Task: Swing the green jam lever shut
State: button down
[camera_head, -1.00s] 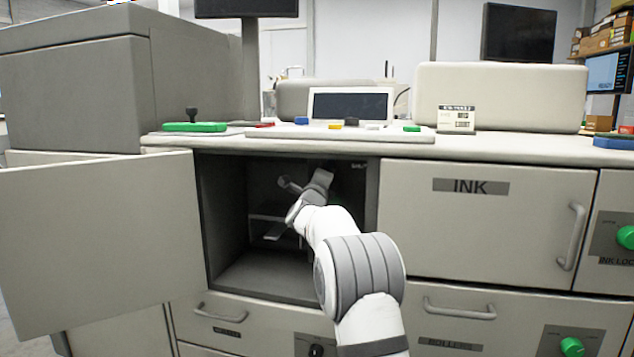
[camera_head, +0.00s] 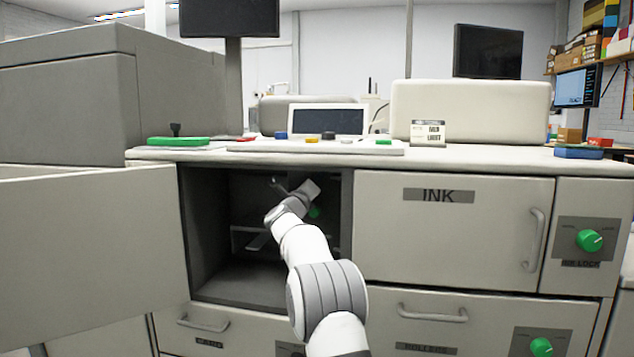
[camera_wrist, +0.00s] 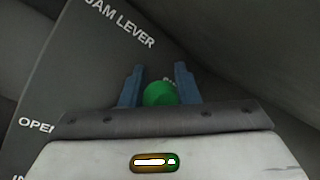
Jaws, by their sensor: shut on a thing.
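The green jam lever (camera_wrist: 160,94) shows in the wrist view as a round green knob between the two blue-grey fingers. My gripper (camera_wrist: 158,84) is shut on it. The words "JAM LEVER" and "OPEN" are printed on the dark panel (camera_wrist: 85,85) behind and to the left. In the head view my arm reaches into the dark open compartment (camera_head: 215,275), and a bit of the green lever (camera_head: 314,212) shows beside my wrist. The fingers are mostly hidden there by my wrist.
The compartment's door (camera_head: 90,255) stands open on the left. The INK drawer (camera_head: 450,235) is right of the opening, with a green knob (camera_head: 589,240) beyond it. A green-handled item (camera_head: 178,142) and a small control panel (camera_head: 315,147) are on the worktop above.

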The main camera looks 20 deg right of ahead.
jog(key=shift+d+f, duration=0.3)
jog(key=shift+f, duration=0.25)
jog(key=c, duration=1.1)
grip_release()
jog(key=shift+d, duration=0.1)
jog(key=shift+c, duration=0.2)
jog(key=shift+o, duration=0.2)
jog(key=shift+r, duration=0.3)
jog(key=v, duration=0.8)
